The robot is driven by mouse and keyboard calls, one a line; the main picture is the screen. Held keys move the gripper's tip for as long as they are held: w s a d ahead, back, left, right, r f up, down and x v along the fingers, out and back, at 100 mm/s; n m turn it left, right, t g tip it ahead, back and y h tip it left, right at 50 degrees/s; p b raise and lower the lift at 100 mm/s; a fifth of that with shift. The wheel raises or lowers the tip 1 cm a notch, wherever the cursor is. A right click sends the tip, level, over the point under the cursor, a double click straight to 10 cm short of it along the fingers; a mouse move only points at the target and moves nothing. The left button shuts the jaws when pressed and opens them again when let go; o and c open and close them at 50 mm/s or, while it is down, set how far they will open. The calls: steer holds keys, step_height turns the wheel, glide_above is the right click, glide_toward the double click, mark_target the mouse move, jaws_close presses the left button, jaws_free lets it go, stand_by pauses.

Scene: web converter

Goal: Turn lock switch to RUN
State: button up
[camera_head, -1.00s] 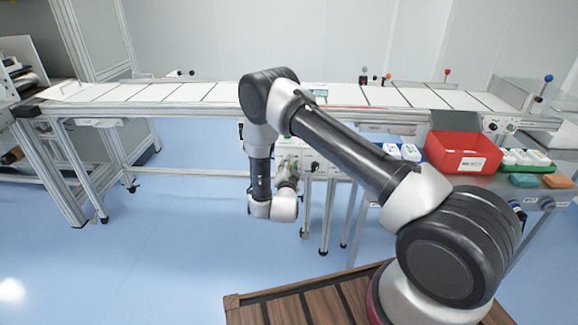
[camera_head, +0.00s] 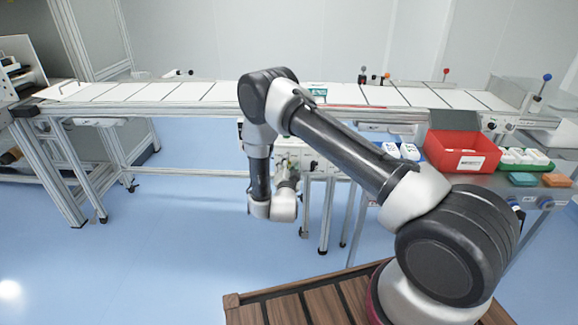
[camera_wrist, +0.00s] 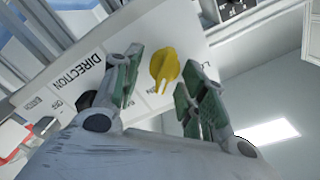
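The lock switch is a yellow rotary knob (camera_wrist: 165,66) on a pale panel (camera_wrist: 62,48) in the wrist view. Part of its label shows, but the position words are cut off or too small to read. My gripper (camera_wrist: 158,85) is open, with one green-padded finger on each side of the knob. I cannot tell whether either finger touches it. Beside it the panel carries the printed word DIRECTION, with a dark knob partly hidden behind the left finger. In the head view, my arm hides most of the panel (camera_head: 292,153) under the conveyor.
A long conveyor (camera_head: 160,92) crosses the head view above the panel. To the right, a steel table (camera_head: 480,182) holds a red bin (camera_head: 462,150), white bottles and coloured blocks. The blue floor at left is clear.

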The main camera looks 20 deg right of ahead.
steer(key=v, duration=1.2)
